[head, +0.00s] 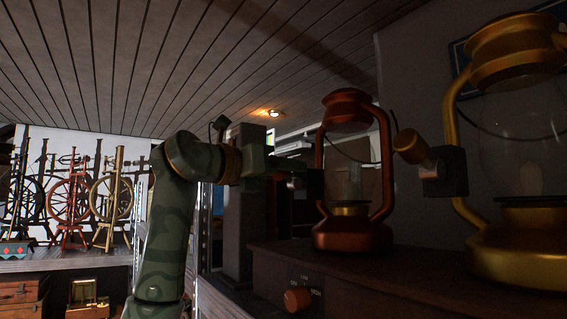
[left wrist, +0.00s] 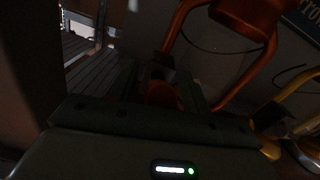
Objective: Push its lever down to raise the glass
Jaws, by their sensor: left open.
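A copper-red lantern (head: 352,232) stands on a dark wooden counter, its glass (head: 347,182) dim between two side tubes. My left arm comes from the left, and my left gripper (head: 300,178) is open beside the lantern's left tube. In the left wrist view a round reddish knob (left wrist: 162,94) shows at the dark open jaws, below a dark block; whether the jaws touch it I cannot tell. The lantern's frame (left wrist: 250,15) rises behind it. In the head view my gripper hides this lever area. My right gripper is not in view.
A larger brass lantern (head: 520,255) stands at the right, with a dark block and a gold knob (head: 408,145) on its left tube. The counter front (head: 350,287) carries an orange dial (head: 297,299). Spinning wheels (head: 75,198) stand on a shelf at the far left.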

